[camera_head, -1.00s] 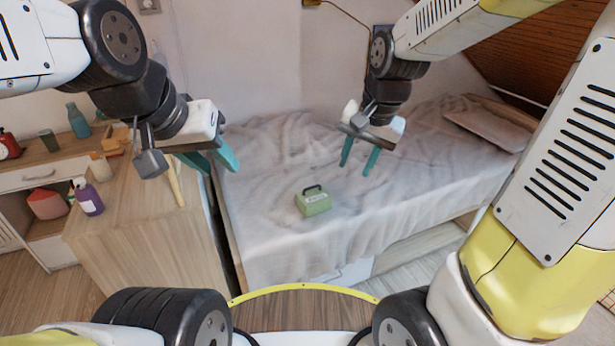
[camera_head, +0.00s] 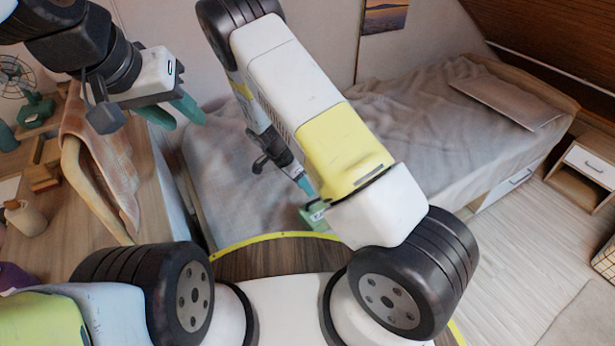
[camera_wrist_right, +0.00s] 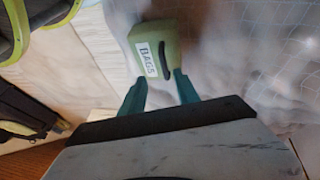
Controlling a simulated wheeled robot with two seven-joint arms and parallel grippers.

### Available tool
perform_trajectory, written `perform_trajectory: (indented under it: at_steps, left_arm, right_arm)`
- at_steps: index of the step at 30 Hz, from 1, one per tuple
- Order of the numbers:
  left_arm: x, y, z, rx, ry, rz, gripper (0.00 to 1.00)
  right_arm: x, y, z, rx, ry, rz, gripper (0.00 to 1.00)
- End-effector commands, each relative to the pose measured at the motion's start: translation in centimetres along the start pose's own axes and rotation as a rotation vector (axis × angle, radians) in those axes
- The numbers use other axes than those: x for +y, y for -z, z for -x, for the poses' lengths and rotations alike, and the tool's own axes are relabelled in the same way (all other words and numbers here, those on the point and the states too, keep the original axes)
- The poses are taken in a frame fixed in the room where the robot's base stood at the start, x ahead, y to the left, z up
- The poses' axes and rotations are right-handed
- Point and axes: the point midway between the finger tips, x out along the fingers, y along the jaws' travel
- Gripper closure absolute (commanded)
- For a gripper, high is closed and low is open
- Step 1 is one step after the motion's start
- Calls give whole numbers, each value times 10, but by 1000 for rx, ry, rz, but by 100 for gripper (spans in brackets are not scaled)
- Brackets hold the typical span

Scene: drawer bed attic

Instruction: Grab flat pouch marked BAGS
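The green pouch marked BAGS (camera_wrist_right: 144,58) has a white label and a dark handle. It sits on the bed just beyond my right fingertips in the right wrist view. In the head view the pouch (camera_head: 313,217) is partly hidden behind my right arm. My right gripper (camera_wrist_right: 160,82) is open, its teal fingers apart and pointing at the pouch's near edge. Whether they touch it I cannot tell. In the head view my right gripper (camera_head: 304,185) is mostly hidden by its arm. My left gripper (camera_head: 173,112) is open and empty, above the wooden cabinet's edge, away from the pouch.
The bed (camera_head: 410,120) has a rumpled grey sheet and a pillow (camera_head: 508,98). Floor (camera_head: 510,240) is open at right, near a small nightstand (camera_head: 590,170).

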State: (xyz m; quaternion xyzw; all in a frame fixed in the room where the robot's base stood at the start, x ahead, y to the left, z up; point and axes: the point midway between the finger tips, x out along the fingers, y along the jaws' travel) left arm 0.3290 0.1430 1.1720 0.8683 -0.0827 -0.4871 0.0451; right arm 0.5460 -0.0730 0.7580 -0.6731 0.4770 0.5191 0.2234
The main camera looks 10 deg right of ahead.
Motion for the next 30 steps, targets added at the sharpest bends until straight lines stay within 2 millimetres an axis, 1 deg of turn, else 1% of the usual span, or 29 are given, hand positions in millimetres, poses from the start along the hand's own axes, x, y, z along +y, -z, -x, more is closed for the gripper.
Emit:
perform_trajectory:
  at_steps: [9,14,21,24,29,30]
  left_arm:
    - [0,0,0,1,0,0,64]
    - [0,0,0,0,0,0,64]
    - [0,0,0,0,0,0,64]
    - [0,0,0,0,0,0,64]
    - [0,0,0,0,0,0,64]
    - [0,0,0,0,0,0,64]
  right_arm:
    - [0,-2,-32,14,-8,-10,62]
    - [-1,-2,-44,14,-8,-9,62]
    - [-2,-3,-80,14,-7,-9,62]
    - [-2,-3,-85,14,-5,-9,62]
    - [-2,-3,-85,14,-4,-9,62]
    - [-2,-3,-85,14,-4,-9,68]
